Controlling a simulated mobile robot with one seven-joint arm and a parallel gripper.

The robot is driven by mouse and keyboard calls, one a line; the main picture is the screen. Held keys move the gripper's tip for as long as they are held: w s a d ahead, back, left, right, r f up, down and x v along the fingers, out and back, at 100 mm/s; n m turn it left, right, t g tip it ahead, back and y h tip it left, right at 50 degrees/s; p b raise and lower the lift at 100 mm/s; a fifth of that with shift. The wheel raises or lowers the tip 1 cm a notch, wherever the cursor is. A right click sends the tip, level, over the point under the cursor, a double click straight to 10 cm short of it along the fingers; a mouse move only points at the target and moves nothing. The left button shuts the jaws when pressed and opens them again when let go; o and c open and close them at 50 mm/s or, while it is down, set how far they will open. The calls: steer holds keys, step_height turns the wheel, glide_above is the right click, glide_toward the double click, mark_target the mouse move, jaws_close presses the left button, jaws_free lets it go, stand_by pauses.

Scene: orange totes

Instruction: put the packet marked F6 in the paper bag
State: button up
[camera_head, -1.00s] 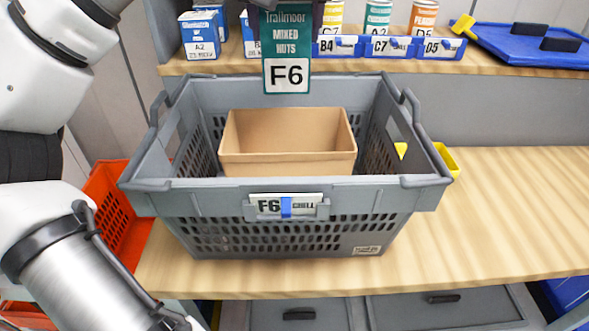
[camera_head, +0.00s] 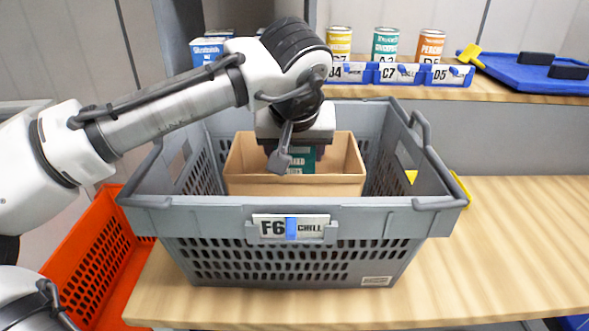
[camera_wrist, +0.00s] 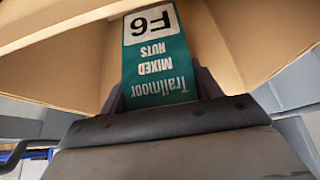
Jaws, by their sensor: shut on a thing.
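The teal packet of mixed nuts marked F6 (camera_wrist: 155,60) hangs from my gripper (camera_wrist: 160,95), which is shut on its upper end. In the head view the packet (camera_head: 301,162) shows only in part, inside the open paper bag (camera_head: 295,186), behind its front wall. The brown bag's walls (camera_wrist: 60,60) surround the packet in the wrist view. My gripper (camera_head: 296,150) is at the bag's mouth. Whether the packet touches the bag's floor is hidden. The bag stands in a grey tote (camera_head: 300,262) labelled F6.
The grey tote rests on a wooden bench (camera_head: 520,240). An orange tote (camera_head: 90,255) is at the left. A shelf behind holds cans (camera_head: 385,43), blue-and-white boxes (camera_head: 207,50) and a blue tray (camera_head: 530,68). The bench at the right is clear.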

mark_target(294, 170)
steer(key=shift+f, duration=1.75)
steer(key=shift+f+b, duration=0.15)
steer(key=shift+b, duration=0.15)
steer(key=shift+f+b, duration=0.3)
steer(key=shift+f, duration=0.2)
steer(key=o, duration=1.1)
steer(key=shift+c, duration=0.2)
steer(key=shift+r, duration=0.1)
steer(key=shift+r+p, duration=0.3)
steer(key=p+v, duration=0.2)
steer(key=v, duration=1)
steer(key=shift+r, duration=0.25)
